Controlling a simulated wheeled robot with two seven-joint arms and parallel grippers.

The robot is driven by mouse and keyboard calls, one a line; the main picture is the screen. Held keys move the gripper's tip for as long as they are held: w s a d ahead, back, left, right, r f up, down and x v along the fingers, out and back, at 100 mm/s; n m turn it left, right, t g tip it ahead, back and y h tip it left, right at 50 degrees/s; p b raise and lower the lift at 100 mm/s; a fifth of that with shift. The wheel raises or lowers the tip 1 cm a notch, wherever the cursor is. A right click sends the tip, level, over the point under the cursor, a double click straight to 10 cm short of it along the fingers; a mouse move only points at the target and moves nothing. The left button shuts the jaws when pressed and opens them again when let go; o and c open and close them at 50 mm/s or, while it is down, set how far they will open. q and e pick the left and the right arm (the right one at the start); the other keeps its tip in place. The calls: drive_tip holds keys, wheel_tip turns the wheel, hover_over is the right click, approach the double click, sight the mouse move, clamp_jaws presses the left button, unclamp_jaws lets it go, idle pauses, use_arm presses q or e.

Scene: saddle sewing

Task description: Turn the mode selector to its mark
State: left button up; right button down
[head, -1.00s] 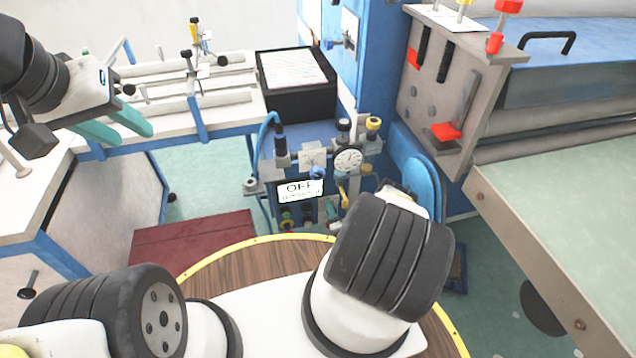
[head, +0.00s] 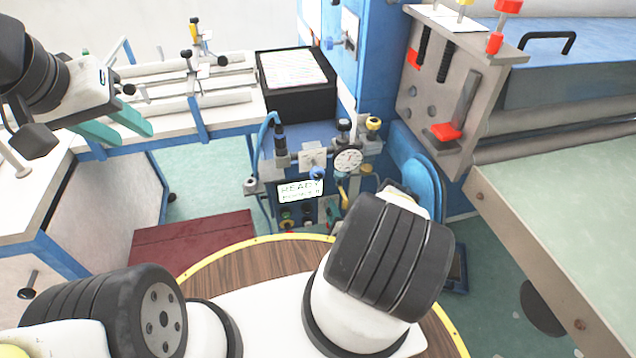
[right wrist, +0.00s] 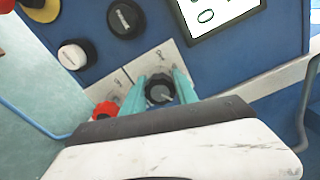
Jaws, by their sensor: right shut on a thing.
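The mode selector appears to be the black ribbed knob (right wrist: 160,90) with a pale pointer line, on a light plate of the blue panel in the right wrist view. My right gripper (right wrist: 160,92) is shut on it, one teal finger on each side. In the head view my right forearm mostly hides that gripper. The display (head: 301,190) above the controls reads READY; its corner shows in the right wrist view (right wrist: 212,10). The selector's mark is too small to make out. My left gripper (head: 122,131) is open and empty at the left, near the white bench.
A red knob (right wrist: 106,110) sits close left of the gripped knob. A white knob (right wrist: 72,55) and another black knob (right wrist: 126,19) are above it. In the head view a dial gauge (head: 348,160) and valves stand above the display.

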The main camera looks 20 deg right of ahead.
drive_tip(key=shift+s, duration=0.1)
drive_tip(key=c, duration=0.9)
unclamp_jaws()
drive_tip(key=shift+c, duration=0.2)
drive_tip(key=s, duration=0.7)
drive_tip(key=shift+s+a, duration=0.25)
drive_tip(key=shift+s, duration=0.1)
drive_tip(key=shift+s, duration=0.1)
